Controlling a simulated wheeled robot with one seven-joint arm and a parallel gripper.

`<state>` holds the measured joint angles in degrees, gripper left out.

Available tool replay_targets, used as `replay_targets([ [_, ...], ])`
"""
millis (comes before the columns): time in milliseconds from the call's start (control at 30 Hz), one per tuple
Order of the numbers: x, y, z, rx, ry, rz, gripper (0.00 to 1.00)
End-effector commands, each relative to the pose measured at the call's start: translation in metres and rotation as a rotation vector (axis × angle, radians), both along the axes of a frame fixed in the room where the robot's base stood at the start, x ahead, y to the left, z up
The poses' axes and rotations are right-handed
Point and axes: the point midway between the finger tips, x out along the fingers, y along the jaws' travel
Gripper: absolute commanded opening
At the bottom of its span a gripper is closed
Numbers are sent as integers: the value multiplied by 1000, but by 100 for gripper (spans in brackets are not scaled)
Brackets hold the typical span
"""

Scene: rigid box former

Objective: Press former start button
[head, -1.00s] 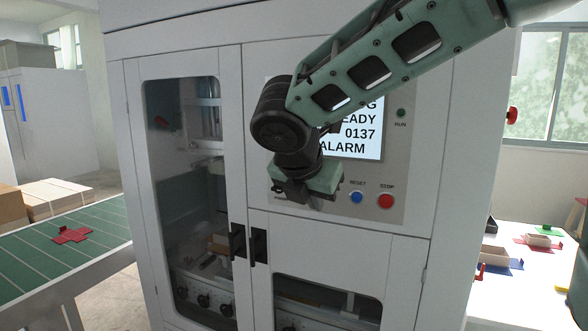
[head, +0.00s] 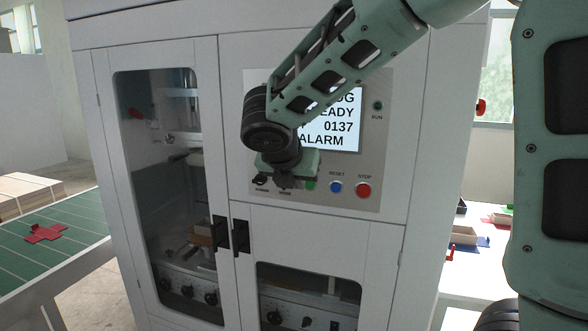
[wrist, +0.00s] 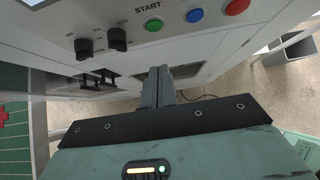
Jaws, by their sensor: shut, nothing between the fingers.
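The green start button (wrist: 153,24) is on the former's grey panel, under the label START, at the top of the wrist view. In the head view only part of the start button (head: 311,184) shows beside my gripper. My gripper (wrist: 158,73) is shut and empty. In the wrist view its fingertips lie below the button in the picture, apart from it. In the head view my arm reaches across the panel and the wrist hides the fingertips. The former (head: 320,222) is a large white cabinet with its doors shut.
The blue reset button (head: 336,187) and red stop button (head: 364,190) sit close to the right of start. Two black knobs (wrist: 116,39) are to its left. The screen (head: 345,125) is above, partly covered by my arm. A green conveyor (head: 75,240) stands at left.

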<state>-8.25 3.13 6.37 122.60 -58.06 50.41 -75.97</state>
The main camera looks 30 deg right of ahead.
Motion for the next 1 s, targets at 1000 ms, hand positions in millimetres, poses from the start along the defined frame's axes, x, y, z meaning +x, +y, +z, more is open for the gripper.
replay_targets([
  [1000,47,-60,-31,2,-1,-1,0],
])
